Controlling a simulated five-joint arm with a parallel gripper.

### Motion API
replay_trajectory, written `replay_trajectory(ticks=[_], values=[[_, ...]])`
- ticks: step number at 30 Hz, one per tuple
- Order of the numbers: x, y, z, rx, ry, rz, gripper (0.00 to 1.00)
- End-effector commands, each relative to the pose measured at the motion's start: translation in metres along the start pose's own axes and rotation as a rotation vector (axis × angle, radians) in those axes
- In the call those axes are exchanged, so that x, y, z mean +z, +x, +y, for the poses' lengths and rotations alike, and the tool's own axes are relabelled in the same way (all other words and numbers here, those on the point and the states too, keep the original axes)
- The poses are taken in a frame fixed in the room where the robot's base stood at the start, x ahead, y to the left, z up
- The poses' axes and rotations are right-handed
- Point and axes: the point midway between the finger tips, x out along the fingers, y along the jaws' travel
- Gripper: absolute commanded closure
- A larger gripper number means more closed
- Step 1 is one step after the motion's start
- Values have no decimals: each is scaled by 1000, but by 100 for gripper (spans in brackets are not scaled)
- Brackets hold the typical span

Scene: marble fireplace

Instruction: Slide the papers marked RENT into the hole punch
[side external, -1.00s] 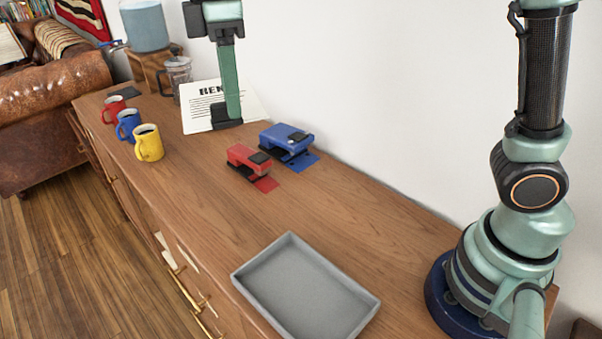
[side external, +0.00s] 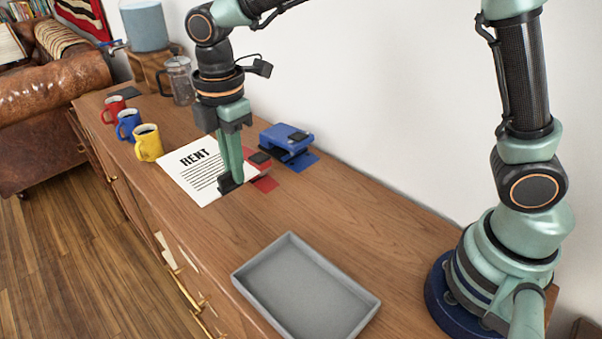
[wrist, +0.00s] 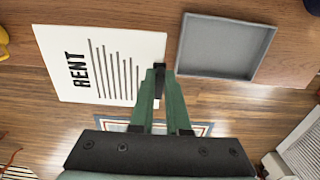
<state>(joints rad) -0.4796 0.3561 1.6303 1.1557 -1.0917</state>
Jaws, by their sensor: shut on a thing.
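The white papers marked RENT (side external: 187,172) are in front of the red hole punch (side external: 264,181) in the side view. They also show in the wrist view (wrist: 115,50), with the lettering sideways. My gripper (side external: 231,184) is shut on the papers at their edge nearest the tray; its fingers also show in the wrist view (wrist: 159,80). The fingers hide part of the red punch, so I cannot tell whether the papers touch it. A blue hole punch (side external: 289,143) stands behind the red one, near the wall. Neither punch shows in the wrist view.
An empty grey tray (side external: 343,267) lies nearer my base; it shows in the wrist view (wrist: 207,70). Yellow (side external: 148,146), blue (side external: 127,125) and red (side external: 113,110) mugs line the left front edge. A glass press (side external: 180,84) stands behind. Wood between punches and tray is clear.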

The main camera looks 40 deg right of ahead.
Motion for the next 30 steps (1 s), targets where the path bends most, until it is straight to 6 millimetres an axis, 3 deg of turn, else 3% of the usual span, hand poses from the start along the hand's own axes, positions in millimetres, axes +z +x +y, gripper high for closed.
replay_trajectory(ticks=[3,12,16,23,30], values=[[1,32,-1,-6,0,-3,100],[0,101,-1,-4,1,-2,100],[0,119,0,-3,1,-1,100],[0,133,0,-1,1,-1,100],[0,163,0,-1,1,-1,100]])
